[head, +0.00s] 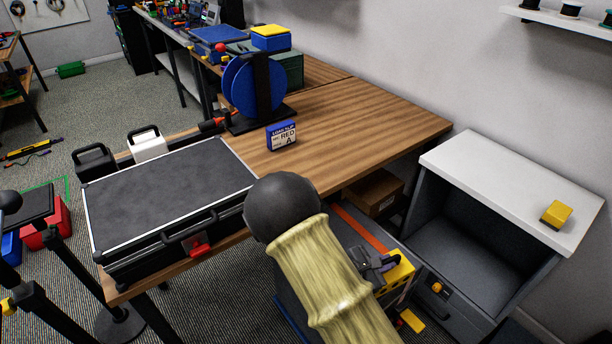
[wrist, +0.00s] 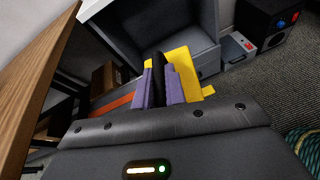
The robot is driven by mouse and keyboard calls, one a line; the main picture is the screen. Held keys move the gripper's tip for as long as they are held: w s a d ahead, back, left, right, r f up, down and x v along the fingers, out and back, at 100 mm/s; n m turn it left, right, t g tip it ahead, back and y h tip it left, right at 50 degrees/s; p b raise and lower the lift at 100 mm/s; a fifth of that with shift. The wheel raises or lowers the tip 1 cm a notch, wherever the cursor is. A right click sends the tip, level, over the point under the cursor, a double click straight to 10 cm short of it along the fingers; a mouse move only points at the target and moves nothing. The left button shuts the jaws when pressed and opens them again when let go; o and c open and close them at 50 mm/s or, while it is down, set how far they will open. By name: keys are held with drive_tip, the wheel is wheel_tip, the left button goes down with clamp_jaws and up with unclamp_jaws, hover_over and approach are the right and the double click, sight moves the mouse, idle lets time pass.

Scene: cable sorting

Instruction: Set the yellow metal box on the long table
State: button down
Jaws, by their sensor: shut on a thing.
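My gripper (head: 378,264) is low at the near side of the long table, right of my arm. In the wrist view, the gripper's (wrist: 160,86) two purple-grey fingers are closed on a dark upright piece, seemingly the handle of the yellow metal box (wrist: 187,64). In the head view the yellow metal box (head: 402,273) shows in part beside the fingers, with holes in its side; my arm hides the rest. The long table (head: 375,120) has a brown wood top, and the box is apart from it.
A black case (head: 170,190), a blue spool (head: 250,85) and a loan slip sign (head: 281,135) stand on the table. Its right part is bare. An open-fronted grey cabinet with a white top (head: 500,185) stands right, a small yellow block (head: 556,215) on it. A cardboard box (head: 375,190) is under the table.

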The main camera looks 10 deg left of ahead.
sight(404, 272)
drive_tip(key=s+d+f+g+b, duration=0.1)
drive_tip(key=d+f+b, duration=0.2)
drive_tip(key=d+f, duration=0.2)
drive_tip(key=shift+d+f+m+h, duration=0.3)
drive_tip(key=shift+d+m+h, duration=0.1)
drive_tip(key=shift+d, duration=0.55)
